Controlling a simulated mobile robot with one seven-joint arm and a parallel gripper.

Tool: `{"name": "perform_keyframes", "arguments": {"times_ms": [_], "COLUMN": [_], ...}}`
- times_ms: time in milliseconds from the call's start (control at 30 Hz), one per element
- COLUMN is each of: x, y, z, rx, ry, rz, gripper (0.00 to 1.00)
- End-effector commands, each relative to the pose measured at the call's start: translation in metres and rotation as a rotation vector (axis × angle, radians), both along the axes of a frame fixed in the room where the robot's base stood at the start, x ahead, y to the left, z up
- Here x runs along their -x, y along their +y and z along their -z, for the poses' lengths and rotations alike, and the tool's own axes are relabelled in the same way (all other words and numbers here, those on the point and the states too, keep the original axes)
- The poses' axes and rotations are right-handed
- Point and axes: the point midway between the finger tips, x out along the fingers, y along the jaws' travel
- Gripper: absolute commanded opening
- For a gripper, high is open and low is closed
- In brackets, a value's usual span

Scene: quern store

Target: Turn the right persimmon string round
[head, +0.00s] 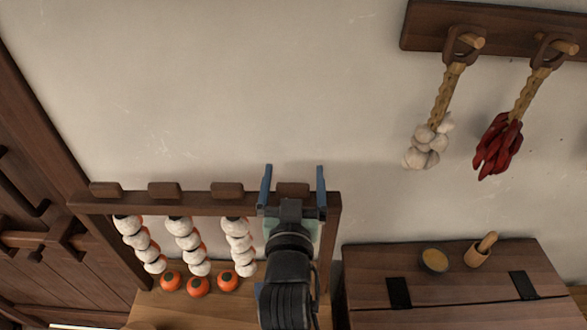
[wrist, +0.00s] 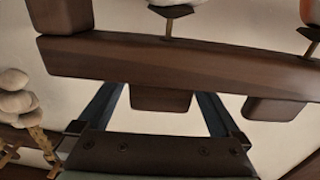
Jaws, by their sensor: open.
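A wooden rack bar (head: 150,205) carries strings of white-coated persimmons. Three strings show in the head view: the left (head: 138,243), the middle (head: 188,246) and another (head: 239,246) left of my arm. The right persimmon string is hidden behind my arm there; its top (wrist: 172,4) shows on a pin at the wrist view's upper edge. My gripper (head: 294,170) is open and empty at the rack's right end. In the wrist view, its fingers stand either side of the right string's wooden block (wrist: 160,99), apparently with gaps.
Loose orange persimmons (head: 198,287) sit below the strings. A garlic braid (head: 428,145) and red chillies (head: 497,146) hang upper right. A wooden chest (head: 450,285) at right bears a bowl (head: 434,261) and a mortar (head: 478,256). Wall above the rack is clear.

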Motion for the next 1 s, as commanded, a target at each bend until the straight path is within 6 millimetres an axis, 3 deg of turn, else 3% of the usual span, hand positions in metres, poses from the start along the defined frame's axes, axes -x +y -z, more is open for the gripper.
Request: {"name": "perform_keyframes", "arguments": {"times_ms": [367, 800, 833, 1000], "x": [-0.0045, -0.0043, -0.0043, -0.0043], "y": [0.0004, 0.0002, 0.0002, 0.0004], "z": [0.0002, 0.0001, 0.0002, 0.0004], "rx": [0.0, 0.0, 0.0, -0.001], "ry": [0.0, 0.0, 0.0, 0.003], "rz": [-0.001, -0.001, -0.001, -0.01], "gripper": [1.0, 0.21, 0.17, 0.17]}}
